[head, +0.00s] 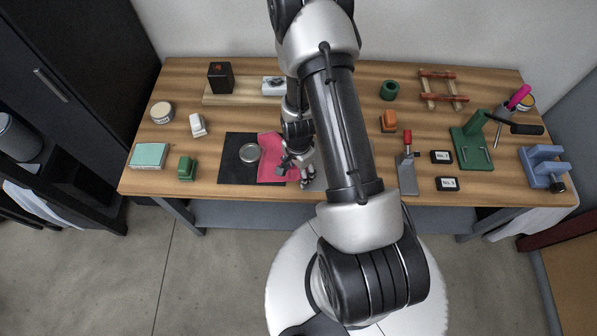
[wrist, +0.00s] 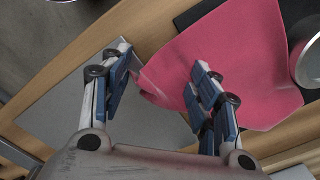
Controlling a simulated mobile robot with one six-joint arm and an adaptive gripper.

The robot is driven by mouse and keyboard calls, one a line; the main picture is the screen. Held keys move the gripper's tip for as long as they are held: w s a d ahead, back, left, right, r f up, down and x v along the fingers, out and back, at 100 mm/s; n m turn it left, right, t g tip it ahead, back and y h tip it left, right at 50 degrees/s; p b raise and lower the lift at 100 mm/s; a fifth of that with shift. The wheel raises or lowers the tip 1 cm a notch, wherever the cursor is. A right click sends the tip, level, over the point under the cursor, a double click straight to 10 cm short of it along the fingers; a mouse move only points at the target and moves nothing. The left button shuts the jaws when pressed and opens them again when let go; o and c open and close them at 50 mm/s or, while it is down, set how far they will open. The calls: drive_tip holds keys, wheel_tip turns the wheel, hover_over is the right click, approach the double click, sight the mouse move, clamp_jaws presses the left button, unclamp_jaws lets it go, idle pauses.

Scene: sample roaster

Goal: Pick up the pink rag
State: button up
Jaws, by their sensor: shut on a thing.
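The pink rag (head: 268,153) lies partly on a black mat (head: 232,172) at the front of the bench, left of centre. In the wrist view the rag (wrist: 240,60) spreads flat to the right, with a raised, creased edge between the fingers. My gripper (head: 297,176) is low over the rag's right side. In the wrist view my gripper (wrist: 162,68) is shut on this creased edge, its blue-padded fingers spaced apart. Most of the rag still rests on the surface. My arm hides part of its right side in the head view.
A green block-like item (head: 187,168) and a teal box (head: 149,156) are further left. A red-handled clamp (head: 407,170) stands to the right. The bench's front edge is close to my gripper.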

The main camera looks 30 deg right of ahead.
drive_tip(key=shift+s+a+f, duration=0.1)
drive_tip(key=shift+s+f, duration=0.1)
drive_tip(key=shift+s, duration=0.3)
drive_tip(key=c, duration=0.4)
drive_tip(key=shift+r, duration=0.1)
drive_tip(key=shift+r+p, duration=0.35)
drive_tip(key=shift+c, duration=0.7)
drive_tip(key=r+p, duration=0.2)
drive_tip(key=r, duration=0.1)
drive_tip(key=r+p, duration=0.3)
drive_tip(key=r, duration=0.1)
drive_tip(key=r+p, duration=0.3)
drive_tip(key=r, duration=0.1)
drive_tip(key=shift+w+r, duration=0.15)
drive_tip(key=shift+w, duration=0.2)
clamp_jaws()
drive_tip(key=shift+r, duration=0.1)
wheel_tip(320, 180, up, 18)
drive_tip(key=p, duration=1.2)
drive_tip(key=shift+p, duration=0.35)
